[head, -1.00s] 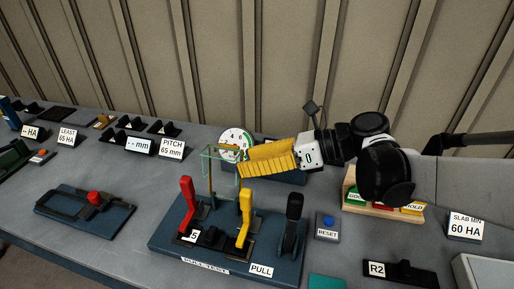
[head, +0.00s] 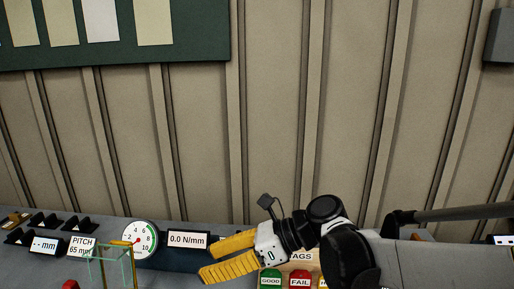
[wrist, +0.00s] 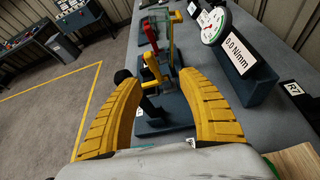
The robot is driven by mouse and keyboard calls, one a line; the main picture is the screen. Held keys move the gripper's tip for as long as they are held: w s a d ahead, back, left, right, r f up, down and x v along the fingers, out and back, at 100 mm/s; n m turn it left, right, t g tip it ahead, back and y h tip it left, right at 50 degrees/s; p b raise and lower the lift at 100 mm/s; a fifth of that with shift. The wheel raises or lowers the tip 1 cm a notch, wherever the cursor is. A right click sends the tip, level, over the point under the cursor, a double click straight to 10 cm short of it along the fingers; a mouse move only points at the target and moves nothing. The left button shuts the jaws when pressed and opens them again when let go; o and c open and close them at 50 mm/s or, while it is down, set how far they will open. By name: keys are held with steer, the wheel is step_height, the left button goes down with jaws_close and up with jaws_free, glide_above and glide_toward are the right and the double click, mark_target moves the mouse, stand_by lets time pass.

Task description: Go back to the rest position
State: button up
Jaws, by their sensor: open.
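My gripper (head: 226,257) has yellow ribbed fingers and reaches left over the bench in the head view. In the wrist view its two fingers (wrist: 158,115) stand wide apart with nothing held between them.
A round dial gauge (head: 139,239) and a 0.0 N/mm display (head: 188,240) stand behind my gripper. GOOD (head: 270,281) and FAIL (head: 299,279) tags sit below my wrist. A wall with a green board (head: 120,45) rises behind. Open floor (wrist: 45,110) lies left in the wrist view.

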steer(key=s+d+f+n+t+h, duration=0.2)
steer(key=d+n, duration=0.4)
steer(key=d, duration=0.3)
steer(key=s+d+f+n+t+h, duration=0.2)
steer(key=s+d+n+h, duration=0.2)
steer(key=d, duration=0.5)
steer(key=s+d+f+n+t+h, duration=0.2)
steer(key=s+d+n+t+h, duration=0.1)
steer(key=d+n+h, duration=0.4)
steer(key=d+n, duration=0.2)
steer(key=n, duration=0.1)
steer(key=shift+f, duration=0.3)
steer(key=shift+a, duration=0.1)
